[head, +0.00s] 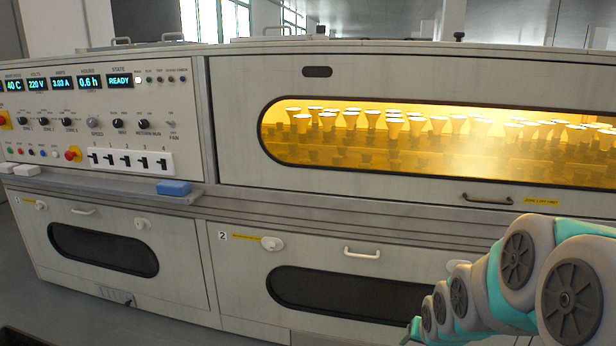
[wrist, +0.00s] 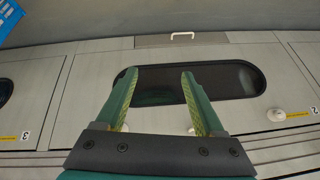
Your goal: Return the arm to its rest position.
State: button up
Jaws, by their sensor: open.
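My arm (head: 515,275) reaches in from the right edge of the head view, in front of the lower right of the machine. Its far end points down and left toward the lower doors. In the wrist view my gripper (wrist: 160,80) shows two green fingers set wide apart with nothing between them. Behind the fingers is a lower door with a dark oval window (wrist: 235,80). The wrist view appears turned over, as the door labels read upside down. The fingertips look clear of the door, though the exact gap cannot be told.
The long machine has a control panel (head: 100,110) at left, reading READY, and a lit window (head: 400,155) with rows of bulbs. A blue block (head: 173,188) lies on the ledge (head: 100,185). Door 2 has a handle (head: 362,253). A blue crate-like thing (wrist: 8,18) shows in the wrist view.

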jog(key=s+a+r+n+g, duration=0.1)
jog(key=s+a+r+g, duration=0.1)
jog(key=s, duration=0.8)
jog(key=s+a+r+n+g, duration=0.1)
jog(key=s+a+r+g, duration=0.1)
jog(key=s, duration=0.8)
jog(key=s+a+r+n+g, duration=0.2)
jog(key=s+a, duration=0.3)
jog(key=s, duration=0.5)
jog(key=shift+g+y, duration=0.3)
jog(key=shift+g, duration=0.6)
